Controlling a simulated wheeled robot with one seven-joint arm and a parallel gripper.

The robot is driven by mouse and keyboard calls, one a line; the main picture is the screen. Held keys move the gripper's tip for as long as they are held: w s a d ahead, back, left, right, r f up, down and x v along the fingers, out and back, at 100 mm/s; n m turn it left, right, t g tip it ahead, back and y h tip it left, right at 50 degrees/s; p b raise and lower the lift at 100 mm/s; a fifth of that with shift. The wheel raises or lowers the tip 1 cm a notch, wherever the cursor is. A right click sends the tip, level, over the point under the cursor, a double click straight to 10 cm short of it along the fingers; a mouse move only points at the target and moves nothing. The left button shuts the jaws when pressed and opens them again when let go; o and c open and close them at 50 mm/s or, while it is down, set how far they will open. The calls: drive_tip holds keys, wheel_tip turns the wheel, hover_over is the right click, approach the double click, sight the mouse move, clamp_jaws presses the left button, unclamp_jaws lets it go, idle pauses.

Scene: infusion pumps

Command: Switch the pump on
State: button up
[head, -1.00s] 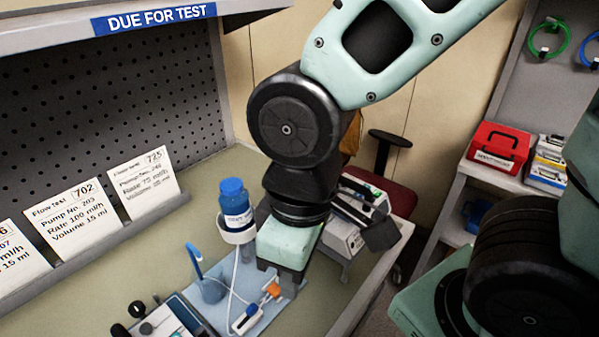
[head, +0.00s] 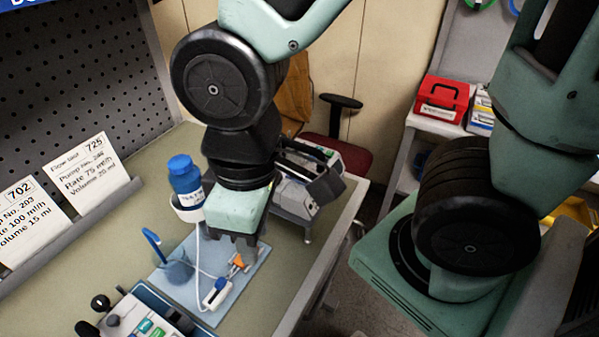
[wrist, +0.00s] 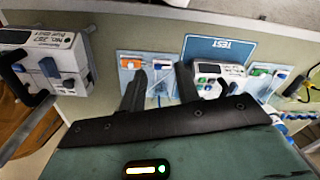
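A pump (head: 140,318) is partly in view at the bottom left edge of the head view, with green and blue buttons and dark knobs. In the wrist view, a white pump (wrist: 214,79) with a small dark screen stands by the blue TEST mat (wrist: 215,46). Another grey-white pump (head: 306,172) with a handle stands behind my arm. It seems to be the large pump (wrist: 50,62) at the wrist view's left. My gripper (head: 247,243) points down above the light blue tray, near the orange clip. Its two black fingers (wrist: 160,82) are apart with nothing between them.
The light blue tray (head: 176,288) carries tubing, a blue hook stand (head: 152,240), a white clamp (head: 216,292) and an orange clip (head: 238,261). A blue-capped bottle (head: 185,182) stands in a holder beside my gripper. Flow-test cards (head: 88,172) line the left. Bare bench lies right of the tray.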

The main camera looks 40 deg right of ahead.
clamp_jaws()
idle(1.6)
